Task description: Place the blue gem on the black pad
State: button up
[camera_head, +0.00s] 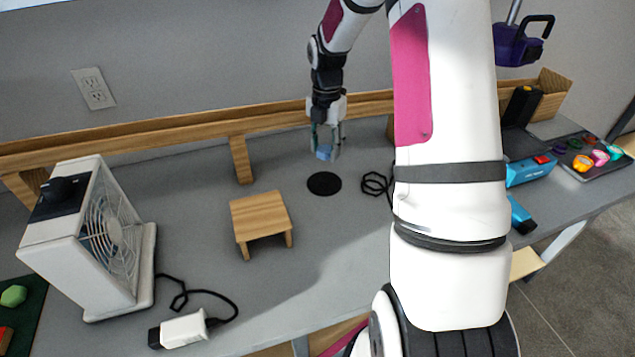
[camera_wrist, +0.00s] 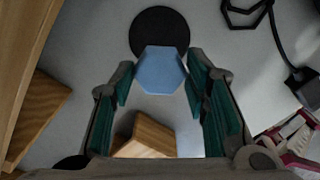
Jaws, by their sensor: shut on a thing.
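My gripper (camera_head: 326,147) is shut on the blue gem (camera_head: 324,153) and holds it just above and behind the black pad (camera_head: 324,183) in the head view. In the wrist view the blue gem (camera_wrist: 160,71) is a light blue hexagon between the fingertips of my gripper (camera_wrist: 160,82). The round black pad (camera_wrist: 159,32) lies flat on the grey table beyond the gem, which overlaps its near edge in that view. The gap between gem and table is hard to judge.
A small wooden stool (camera_head: 261,217) stands left of the pad, and a white fan (camera_head: 95,240) farther left. A black cable (camera_head: 376,184) lies right of the pad. A wooden rail (camera_head: 180,131) runs behind. Blue tools (camera_head: 530,170) and a gem tray (camera_head: 602,172) are at right.

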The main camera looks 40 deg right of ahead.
aim_at(324, 183)
notch_tip(324, 183, down, 10)
dwell(0.6)
jog(key=shift+f, duration=0.15)
jog(key=o, duration=1.1)
